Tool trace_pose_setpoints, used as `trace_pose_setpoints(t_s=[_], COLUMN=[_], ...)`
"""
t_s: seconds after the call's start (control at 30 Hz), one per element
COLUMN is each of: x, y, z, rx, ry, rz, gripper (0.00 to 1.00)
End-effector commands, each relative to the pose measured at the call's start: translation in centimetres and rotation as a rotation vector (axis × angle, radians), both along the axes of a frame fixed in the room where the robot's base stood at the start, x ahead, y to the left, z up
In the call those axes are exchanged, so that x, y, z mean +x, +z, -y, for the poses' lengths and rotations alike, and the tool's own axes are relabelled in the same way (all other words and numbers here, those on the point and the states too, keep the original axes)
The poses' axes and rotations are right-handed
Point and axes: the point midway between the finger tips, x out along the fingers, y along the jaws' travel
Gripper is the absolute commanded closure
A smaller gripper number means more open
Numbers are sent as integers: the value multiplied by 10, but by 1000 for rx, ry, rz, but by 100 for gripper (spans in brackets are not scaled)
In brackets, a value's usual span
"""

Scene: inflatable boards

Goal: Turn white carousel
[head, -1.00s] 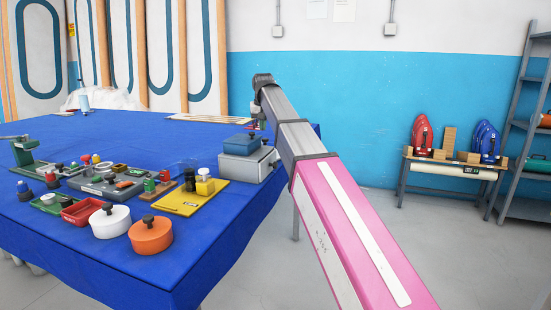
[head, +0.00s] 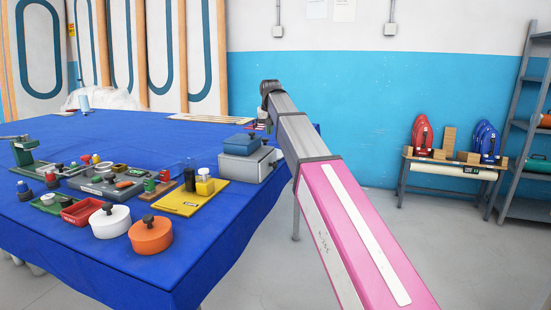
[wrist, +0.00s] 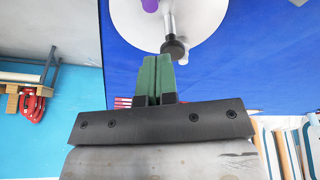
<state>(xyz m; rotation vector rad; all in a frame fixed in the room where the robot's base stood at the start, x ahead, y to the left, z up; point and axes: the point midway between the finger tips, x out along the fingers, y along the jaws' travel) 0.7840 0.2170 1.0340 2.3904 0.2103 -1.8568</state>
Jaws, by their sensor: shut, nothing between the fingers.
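The white carousel (wrist: 190,18) shows in the wrist view as a round white disc, cut off by the top edge. A grey bar (wrist: 169,22) crosses it and ends in a black knob (wrist: 174,47) at the disc's near rim. A purple piece (wrist: 150,5) lies beside the bar. My gripper (wrist: 155,62) has green fingers shut together and empty. Its tips appear just below and left of the knob; I cannot tell whether they touch it. In the head view my arm hides the gripper, and I cannot make out the carousel there.
The blue-covered table (head: 90,250) holds a white pot (head: 110,222), an orange pot (head: 151,235), a yellow board (head: 190,205) and a grey scale (head: 248,164). Floor right of the table is open.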

Motion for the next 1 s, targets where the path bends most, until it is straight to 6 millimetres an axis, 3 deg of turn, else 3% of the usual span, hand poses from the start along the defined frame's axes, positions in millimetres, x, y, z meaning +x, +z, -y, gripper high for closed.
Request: trace_pose_setpoints(t_s=[0.3, 1.0], x=[-1, -1], y=[-34, -43], z=[0, 0], rx=[0, -4], ry=[0, 0], rz=[-1, -11], gripper=[100, 100])
